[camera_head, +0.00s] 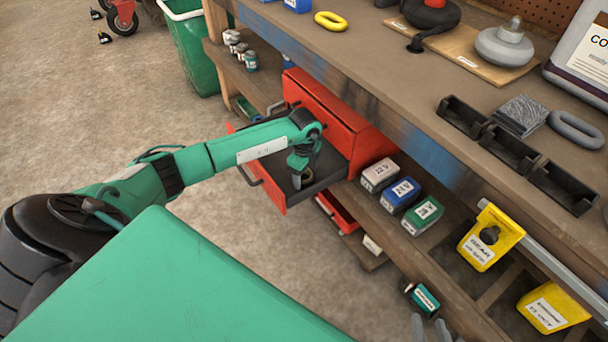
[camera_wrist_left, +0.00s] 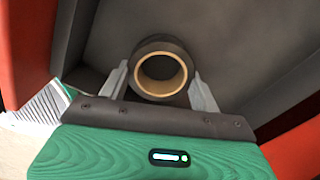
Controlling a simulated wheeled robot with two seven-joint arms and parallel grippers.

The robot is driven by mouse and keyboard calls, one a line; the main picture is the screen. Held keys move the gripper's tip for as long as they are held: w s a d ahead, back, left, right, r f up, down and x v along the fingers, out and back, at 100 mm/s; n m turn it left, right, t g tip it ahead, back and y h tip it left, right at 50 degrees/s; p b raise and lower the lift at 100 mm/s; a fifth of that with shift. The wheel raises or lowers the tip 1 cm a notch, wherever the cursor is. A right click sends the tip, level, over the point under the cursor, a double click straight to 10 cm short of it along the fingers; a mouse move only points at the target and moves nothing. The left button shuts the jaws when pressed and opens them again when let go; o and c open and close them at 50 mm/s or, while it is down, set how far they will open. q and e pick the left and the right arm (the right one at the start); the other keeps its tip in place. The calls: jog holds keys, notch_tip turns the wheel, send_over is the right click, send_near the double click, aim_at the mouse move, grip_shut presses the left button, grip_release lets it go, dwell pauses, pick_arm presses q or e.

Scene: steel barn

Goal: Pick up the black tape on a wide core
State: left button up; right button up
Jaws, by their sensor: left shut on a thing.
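The black tape on a wide core (camera_wrist_left: 161,43) shows in the left wrist view as a dark ring around a tan core, inside a grey-floored drawer. My left gripper (camera_wrist_left: 160,72) has one finger on each side of the tape and is shut on it. In the head view my left gripper (camera_head: 301,178) reaches down into the open red drawer (camera_head: 268,186); the tape is mostly hidden there. Two grey fingertips of my right gripper (camera_head: 430,328) stand apart at the bottom edge of the head view, with nothing seen between them.
The red toolbox (camera_head: 345,118) stands on the shelf under the workbench (camera_head: 395,62). Labelled white, blue and green boxes (camera_head: 400,193) stand right of the drawer. A green bin (camera_head: 195,60) is at the upper left. The floor (camera_head: 90,130) left of the drawer is clear.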

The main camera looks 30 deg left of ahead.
pick_arm(q)
notch_tip(320, 180, up, 20)
jog(key=p, duration=0.3)
jog(key=shift+f, duration=0.15)
pick_arm(e)
jog(key=s+d+g+h, duration=0.2)
jog(key=d+g+h, duration=0.1)
jog(key=d, duration=0.3)
jog(key=shift+f+g, duration=0.25)
jog(key=shift+g, duration=0.45)
